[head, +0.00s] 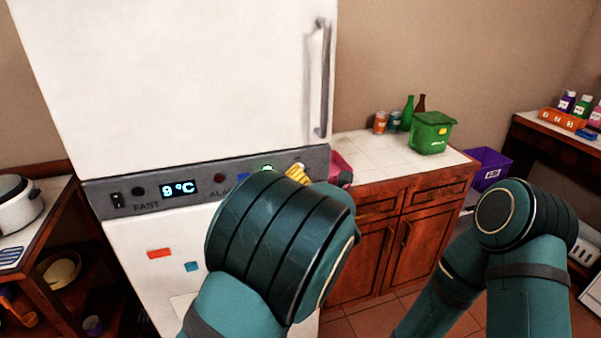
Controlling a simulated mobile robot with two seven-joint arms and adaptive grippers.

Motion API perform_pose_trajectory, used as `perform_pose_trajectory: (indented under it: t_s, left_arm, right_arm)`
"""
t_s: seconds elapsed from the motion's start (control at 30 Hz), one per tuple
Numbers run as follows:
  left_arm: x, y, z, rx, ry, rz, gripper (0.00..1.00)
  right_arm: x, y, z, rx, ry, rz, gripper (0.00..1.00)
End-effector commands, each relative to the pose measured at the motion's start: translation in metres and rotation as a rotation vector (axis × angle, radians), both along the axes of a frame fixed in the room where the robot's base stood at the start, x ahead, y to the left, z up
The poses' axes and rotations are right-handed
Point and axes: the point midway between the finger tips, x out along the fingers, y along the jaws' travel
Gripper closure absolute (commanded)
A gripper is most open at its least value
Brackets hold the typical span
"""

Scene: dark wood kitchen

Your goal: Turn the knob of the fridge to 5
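The white fridge (175,80) stands at the left and centre, with a grey control panel (160,210) across it. The panel's display (181,188) reads 9 °C, with a dark round knob or button (138,191) to its left and a dark red round one (219,179) to its right. My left arm covers part of the panel's right half, so I cannot make out a numbered dial. A yellow piece (297,174) shows at the arm's upper edge; I cannot tell what it is. Neither gripper can be made out; my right forearm stands at the right.
A wooden cabinet (375,250) with a tiled top stands right of the fridge, carrying a green bin (431,132), bottles and cans. A pink object (340,167) sits beside the panel's right end. A shelf with a white pot (18,205) is at the left.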

Motion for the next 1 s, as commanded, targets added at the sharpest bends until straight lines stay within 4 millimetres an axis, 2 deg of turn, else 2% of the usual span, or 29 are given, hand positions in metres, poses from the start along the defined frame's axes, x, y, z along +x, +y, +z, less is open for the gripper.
perform_pose_trajectory:
  t_s: [0.1,0.3,0.67,0.7,0.77,0.8,0.87,0.9,1.0]
  left_arm:
    - [0.019,0.007,0.000,0.001,0.000,0.001,0.30]
    - [0.038,0.012,0.000,0.000,0.000,0.000,0.30]
    - [0.042,0.013,0.000,0.000,0.001,-0.001,0.30]
    - [0.042,0.013,0.000,0.000,0.001,-0.001,0.36]
    - [0.041,0.013,0.000,0.000,0.001,-0.001,0.57]
    - [0.041,0.013,0.000,0.000,0.001,-0.001,0.71]
    - [0.041,0.013,0.000,0.000,0.001,-0.001,0.92]
    - [0.041,0.013,0.000,0.000,0.001,-0.001,0.99]
    - [0.041,0.013,0.000,0.001,0.001,-0.001,1.00]
  right_arm:
    - [0.000,0.000,0.001,0.000,-0.001,0.000,1.00]
    - [0.001,0.000,0.002,0.000,-0.002,-0.002,1.00]
    - [0.001,0.000,0.002,0.000,-0.002,-0.002,1.00]
    - [0.001,0.000,0.002,0.000,-0.002,-0.002,1.00]
    - [0.001,0.000,0.002,0.000,-0.002,-0.002,1.00]
    - [0.001,0.000,0.002,0.000,-0.002,-0.002,1.00]
    - [0.001,0.000,0.002,0.000,-0.002,-0.002,1.00]
    - [0.001,0.000,0.002,0.000,-0.002,-0.002,1.00]
    - [0.001,0.000,0.002,0.000,-0.002,-0.002,1.00]
